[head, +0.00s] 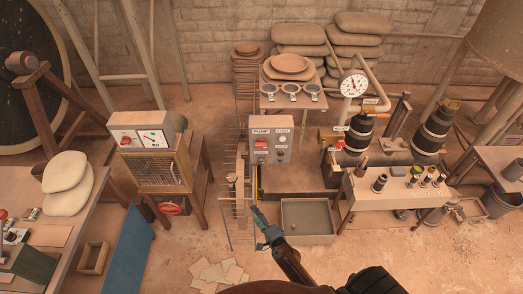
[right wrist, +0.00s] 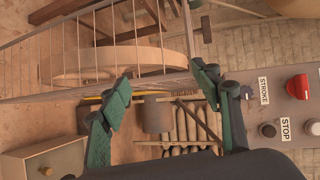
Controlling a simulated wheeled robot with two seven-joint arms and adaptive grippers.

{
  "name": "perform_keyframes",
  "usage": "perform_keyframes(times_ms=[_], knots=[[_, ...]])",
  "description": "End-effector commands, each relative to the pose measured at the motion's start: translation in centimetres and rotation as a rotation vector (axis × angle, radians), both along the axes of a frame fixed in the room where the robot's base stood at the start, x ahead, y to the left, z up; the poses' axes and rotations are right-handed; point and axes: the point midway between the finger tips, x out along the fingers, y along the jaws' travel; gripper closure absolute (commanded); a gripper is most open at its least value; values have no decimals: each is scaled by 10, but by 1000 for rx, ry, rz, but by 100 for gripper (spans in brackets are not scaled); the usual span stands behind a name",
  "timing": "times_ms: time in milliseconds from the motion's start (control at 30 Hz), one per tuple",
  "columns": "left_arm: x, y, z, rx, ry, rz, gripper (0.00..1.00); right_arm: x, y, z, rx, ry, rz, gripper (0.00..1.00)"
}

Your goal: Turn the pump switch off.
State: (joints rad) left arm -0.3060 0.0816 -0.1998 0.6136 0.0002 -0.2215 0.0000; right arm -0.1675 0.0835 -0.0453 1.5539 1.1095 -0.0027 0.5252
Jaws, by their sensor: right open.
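The grey control panel (head: 284,158) stands upright near the middle of the head view. A red switch (head: 261,144) sits on its upper left, just under a PUMP label (head: 261,131). My right gripper (head: 262,222) is open and empty, low in front of the panel and apart from it. In the right wrist view its two green fingers (right wrist: 160,76) are spread wide. The panel (right wrist: 277,112) shows there at the right edge, with STROKE and STOP labels and a red control (right wrist: 298,87); the switch's exact setting is too small to tell. My left gripper is not in view.
A wire rack (head: 237,190) stands close to the panel's left. A grey tub (head: 307,218) sits on the floor below the panel's right side. A white bench (head: 395,188) with jars is further right; a red-and-white meter box (head: 144,130) is left.

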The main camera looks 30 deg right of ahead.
Motion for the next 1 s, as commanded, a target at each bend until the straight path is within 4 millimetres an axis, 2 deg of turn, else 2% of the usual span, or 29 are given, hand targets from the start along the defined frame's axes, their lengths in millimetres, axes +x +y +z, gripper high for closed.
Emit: perform_keyframes(times_ms=[33, 100, 200, 300, 400, 533, 667, 1000], knots=[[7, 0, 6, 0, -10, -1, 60, 27, -10, 57, 162, -117, -89, 42], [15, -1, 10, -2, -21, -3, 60, 51, -26, 120, 407, -258, -200, 42], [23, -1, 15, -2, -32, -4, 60, 70, -48, 190, 750, -420, -329, 42], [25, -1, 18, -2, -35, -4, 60, 79, -65, 230, 1049, -526, -433, 42], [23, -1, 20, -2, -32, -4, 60, 84, -75, 248, 1276, -581, -515, 42], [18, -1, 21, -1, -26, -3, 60, 87, -79, 254, 1447, -607, -581, 42], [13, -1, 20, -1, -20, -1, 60, 94, -83, 255, 1503, -612, -602, 42], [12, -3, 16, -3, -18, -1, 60, 137, -109, 254, 1500, -611, -602, 42]])
